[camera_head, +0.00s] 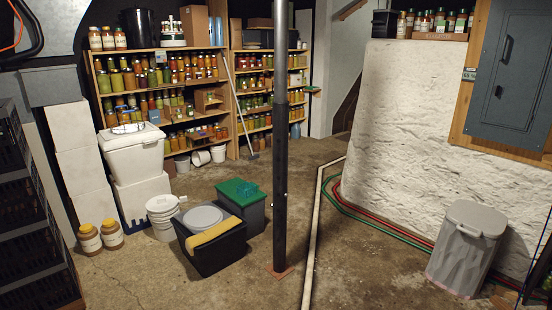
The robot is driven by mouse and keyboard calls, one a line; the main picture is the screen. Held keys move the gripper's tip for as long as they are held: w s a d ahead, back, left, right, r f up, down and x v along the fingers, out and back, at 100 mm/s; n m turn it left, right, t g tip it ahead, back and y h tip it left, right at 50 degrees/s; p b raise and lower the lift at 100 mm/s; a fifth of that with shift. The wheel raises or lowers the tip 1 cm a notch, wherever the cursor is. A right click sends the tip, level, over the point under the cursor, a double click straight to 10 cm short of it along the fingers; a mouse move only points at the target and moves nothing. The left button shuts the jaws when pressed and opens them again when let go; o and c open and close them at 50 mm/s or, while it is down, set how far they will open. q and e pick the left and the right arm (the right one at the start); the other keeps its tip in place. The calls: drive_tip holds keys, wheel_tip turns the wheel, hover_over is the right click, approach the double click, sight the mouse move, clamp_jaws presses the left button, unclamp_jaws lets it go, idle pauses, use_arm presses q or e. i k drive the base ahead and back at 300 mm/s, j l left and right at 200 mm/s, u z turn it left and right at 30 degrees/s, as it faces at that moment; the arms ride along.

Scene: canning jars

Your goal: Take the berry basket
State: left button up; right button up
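I cannot pick out the berry basket for certain. A thin wire item (127,128) lies on the white lidded bin (133,150) at the left. Neither of my grippers is in the head view.
A dark post (280,170) stands just right of the green-lidded bin. A black tub (210,245), white buckets (163,215) and two jars (90,239) stand left. Shelves of jars (160,80) line the back. A grey bin (467,248) stands right. Floor in front is clear.

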sight(246, 193)
drive_tip(key=i+j+z, duration=0.1)
drive_tip(key=i+z, duration=0.3)
drive_tip(key=i, duration=1.75)
drive_tip(key=i+l+u, duration=0.1)
drive_tip(key=i+u, duration=0.4)
drive_tip(key=i+l+u, duration=0.3)
drive_tip(key=u, duration=0.2)
drive_tip(key=i+l+u, duration=0.45)
drive_tip(key=i+l, duration=0.05)
